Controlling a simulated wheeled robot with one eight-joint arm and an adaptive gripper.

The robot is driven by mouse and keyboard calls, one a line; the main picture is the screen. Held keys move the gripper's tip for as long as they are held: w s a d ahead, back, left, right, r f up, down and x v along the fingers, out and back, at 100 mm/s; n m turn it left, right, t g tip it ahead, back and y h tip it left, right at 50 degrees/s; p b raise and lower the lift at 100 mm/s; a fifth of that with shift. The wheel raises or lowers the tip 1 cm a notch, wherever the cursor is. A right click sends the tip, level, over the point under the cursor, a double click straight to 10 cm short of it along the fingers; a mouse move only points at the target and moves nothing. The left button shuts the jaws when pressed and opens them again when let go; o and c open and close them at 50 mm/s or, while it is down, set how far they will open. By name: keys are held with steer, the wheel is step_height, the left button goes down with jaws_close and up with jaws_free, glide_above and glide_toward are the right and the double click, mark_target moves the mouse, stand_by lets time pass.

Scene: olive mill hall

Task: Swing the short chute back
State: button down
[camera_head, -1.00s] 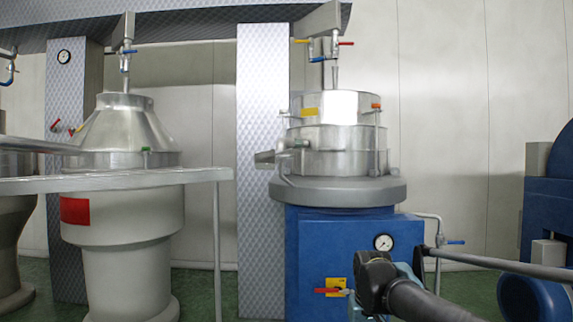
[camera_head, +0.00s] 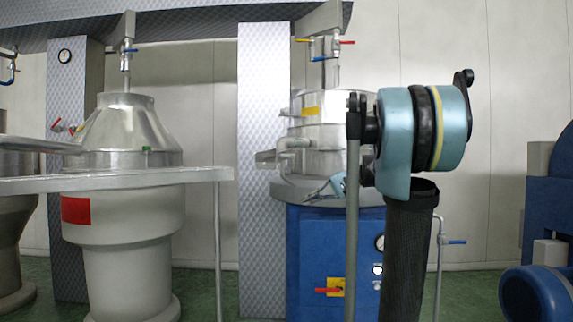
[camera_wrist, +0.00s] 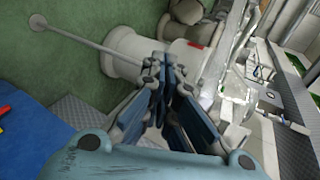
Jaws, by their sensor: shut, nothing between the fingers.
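The short chute (camera_head: 266,159) is a small grey metal spout. It sticks out to the left from the side of the right-hand steel separator (camera_head: 310,162), above its round grey base plate. My gripper (camera_head: 314,195) shows small in the head view, in front of the base plate, below and to the right of the chute. It looks apart from the chute. In the wrist view my gripper (camera_wrist: 168,62) has its dark blue fingers drawn together at the tips, with nothing held. I cannot pick out the chute in the wrist view. My arm hides the separator's right side.
A blue cabinet (camera_head: 310,255) with a gauge carries the separator. Blue machinery (camera_head: 545,210) stands at the far right.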

mark_target(278, 160)
steer(key=w+d+r+y, duration=0.2)
steer(key=w+r, duration=0.4)
steer(key=w+d+r+t+y, duration=0.1)
steer(key=w+d+r+y, duration=0.2)
steer(key=w+r, duration=0.3)
steer(key=shift+r, duration=0.7)
steer(key=shift+w, duration=0.1)
steer(key=a, duration=0.4)
steer(key=w+a, duration=0.1)
steer(key=a, duration=0.4)
steer(key=w+a, duration=0.1)
steer(key=a, duration=0.3)
steer(key=shift+w+a, duration=0.2)
steer(key=shift+a, duration=0.2)
